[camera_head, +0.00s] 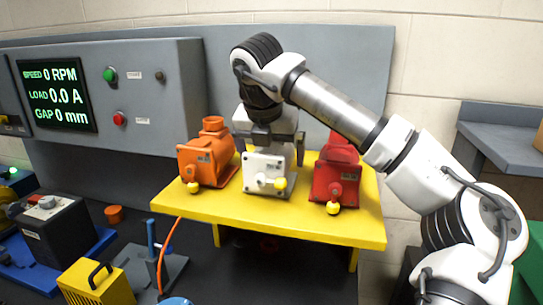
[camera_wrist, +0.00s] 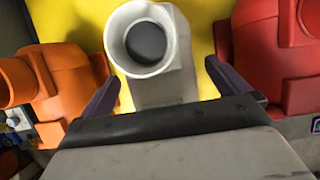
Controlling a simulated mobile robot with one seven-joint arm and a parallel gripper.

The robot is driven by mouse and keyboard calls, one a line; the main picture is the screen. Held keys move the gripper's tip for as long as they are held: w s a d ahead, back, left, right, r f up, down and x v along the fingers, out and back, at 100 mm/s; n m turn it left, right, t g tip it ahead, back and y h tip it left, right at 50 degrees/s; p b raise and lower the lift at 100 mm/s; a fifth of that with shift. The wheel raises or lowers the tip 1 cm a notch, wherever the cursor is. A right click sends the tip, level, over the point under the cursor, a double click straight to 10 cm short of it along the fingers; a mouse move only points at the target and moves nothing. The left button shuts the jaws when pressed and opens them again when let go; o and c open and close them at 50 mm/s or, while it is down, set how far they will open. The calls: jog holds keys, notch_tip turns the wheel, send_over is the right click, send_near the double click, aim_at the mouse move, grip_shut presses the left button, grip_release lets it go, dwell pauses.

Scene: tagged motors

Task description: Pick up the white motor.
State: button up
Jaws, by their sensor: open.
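The white motor (camera_head: 266,173) stands on the yellow platform (camera_head: 300,227), between the orange motor (camera_head: 206,157) and the red motor (camera_head: 336,181). A yellow ball-like knob is on its front. My gripper (camera_head: 270,138) is above and around the upper part of the white motor, pointing down. In the wrist view, the white motor's round top opening (camera_wrist: 148,42) shows ahead of my gripper (camera_wrist: 162,88). The fingers are apart, one on each side of the white motor, with no clear contact. The lower part of the white motor is hidden in the wrist view.
The orange motor (camera_wrist: 62,85) is close to the left finger, and the red motor (camera_wrist: 278,60) is close to the right finger. A grey panel with a screen (camera_head: 56,95) stands behind at left. A yellow box (camera_head: 97,283) and a black device (camera_head: 52,232) are at lower left.

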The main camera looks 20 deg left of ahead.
jog(key=shift+w+f, duration=0.15)
jog(key=shift+f, duration=0.25)
jog(key=c, duration=1.9)
jog(key=shift+r, duration=0.15)
jog(key=shift+c, duration=0.7)
notch_tip(320, 180, up, 10)
jog(key=shift+f+b, duration=0.1)
jog(key=shift+b, duration=1)
